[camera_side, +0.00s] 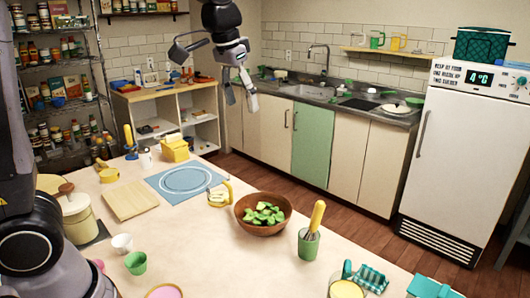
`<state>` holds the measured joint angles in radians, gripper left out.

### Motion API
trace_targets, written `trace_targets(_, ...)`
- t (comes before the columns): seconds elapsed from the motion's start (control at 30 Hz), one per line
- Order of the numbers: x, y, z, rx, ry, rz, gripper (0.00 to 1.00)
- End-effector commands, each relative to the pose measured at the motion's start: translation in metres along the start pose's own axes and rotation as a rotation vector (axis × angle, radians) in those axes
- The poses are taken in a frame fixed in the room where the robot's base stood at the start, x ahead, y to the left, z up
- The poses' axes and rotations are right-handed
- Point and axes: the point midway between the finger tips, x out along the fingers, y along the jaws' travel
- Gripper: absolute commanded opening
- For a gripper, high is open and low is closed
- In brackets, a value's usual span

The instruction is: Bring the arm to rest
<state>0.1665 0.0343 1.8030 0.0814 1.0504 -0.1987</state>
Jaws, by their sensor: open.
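My gripper (240,91) hangs at the top centre of the picture, its fingers pointing down and spread apart. Nothing shows between the fingers. It is held well above the table (205,235), in front of the back counter as seen from this side. My arm comes down to it from the top edge; the part of the arm between there and my base at the left is out of the picture.
A blue mat (158,181), a wooden bowl (247,226) of green pieces, a cutting board (130,201), a yellow box (175,150), a green holder (308,247) with a yellow-handled tool and a lidded pot (78,220) stand on the table. A white fridge (452,150) stands right.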

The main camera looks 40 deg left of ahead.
Motion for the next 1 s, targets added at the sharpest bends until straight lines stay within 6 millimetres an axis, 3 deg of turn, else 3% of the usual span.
trace_targets(0.03,-0.016,-0.011,0.026,-0.005,0.031,0.007,0.55)
trace_targets(0.1,-0.029,-0.022,0.059,-0.006,0.065,0.016,0.55)
trace_targets(0.2,-0.038,-0.035,0.108,-0.008,0.115,0.023,0.55)
trace_targets(0.3,-0.038,-0.042,0.152,-0.009,0.16,0.028,0.55)
trace_targets(0.43,-0.031,-0.047,0.193,-0.008,0.203,0.028,0.55)
trace_targets(0.6,-0.024,-0.048,0.216,-0.007,0.228,0.028,0.55)
trace_targets(1.0,-0.023,-0.048,0.218,-0.006,0.228,0.028,0.55)
